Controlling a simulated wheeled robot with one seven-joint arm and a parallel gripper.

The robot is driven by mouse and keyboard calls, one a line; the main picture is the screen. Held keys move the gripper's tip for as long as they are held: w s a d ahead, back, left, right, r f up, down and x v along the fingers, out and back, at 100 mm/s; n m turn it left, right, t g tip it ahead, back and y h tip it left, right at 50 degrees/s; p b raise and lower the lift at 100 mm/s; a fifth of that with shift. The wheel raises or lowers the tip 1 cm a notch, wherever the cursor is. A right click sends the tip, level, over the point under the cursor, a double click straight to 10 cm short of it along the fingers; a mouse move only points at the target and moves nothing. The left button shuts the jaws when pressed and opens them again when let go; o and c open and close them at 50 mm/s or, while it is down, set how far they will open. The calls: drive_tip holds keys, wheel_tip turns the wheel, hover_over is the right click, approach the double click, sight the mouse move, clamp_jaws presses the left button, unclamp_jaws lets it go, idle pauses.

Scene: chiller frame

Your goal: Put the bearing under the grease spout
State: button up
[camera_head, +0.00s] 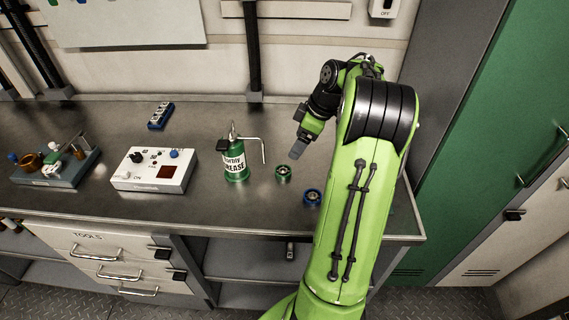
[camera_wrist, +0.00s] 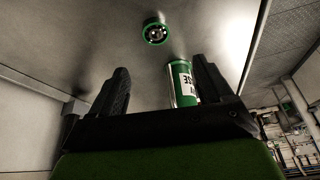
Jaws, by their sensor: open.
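The green grease can (camera_head: 236,164) stands upright on the bench, and its thin spout (camera_head: 263,147) reaches to the right and bends down. A small green-rimmed ring, which looks like a bearing (camera_head: 283,171), lies on the bench just right of the spout tip. My gripper (camera_head: 298,150) is open and empty, above and slightly right of the green bearing. In the wrist view, the green bearing (camera_wrist: 155,32) shows beyond the open fingers (camera_wrist: 163,85); the can (camera_wrist: 182,82) is partly hidden by the right finger.
A white control box (camera_head: 153,170) stands left of the can. A dark fixture with a brass part (camera_head: 55,165) is at the far left. A small blue block (camera_head: 160,115) lies behind. The bench (camera_head: 205,125) is clear between the can and the wall.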

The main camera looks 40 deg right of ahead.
drive_tip(key=s+a+r+m+h, duration=0.1)
drive_tip(key=a+r, duration=0.4)
drive_tip(key=a, duration=0.6)
drive_tip(key=s+a+r+m+h, duration=0.1)
drive_tip(key=a+r, duration=0.3)
drive_tip(key=a, duration=0.8)
drive_tip(key=s+a+m+t, duration=0.1)
drive_tip(key=s+a+m, duration=0.1)
drive_tip(key=s+a, duration=0.2)
drive_tip(key=s+a+f+m, duration=0.1)
drive_tip(key=s+a, duration=0.3)
drive_tip(key=s, duration=0.6)
drive_tip(key=shift+a+f+m+t, duration=0.15)
drive_tip(key=shift+f+m+t, duration=0.15)
drive_tip(key=shift+m+t, duration=0.1)
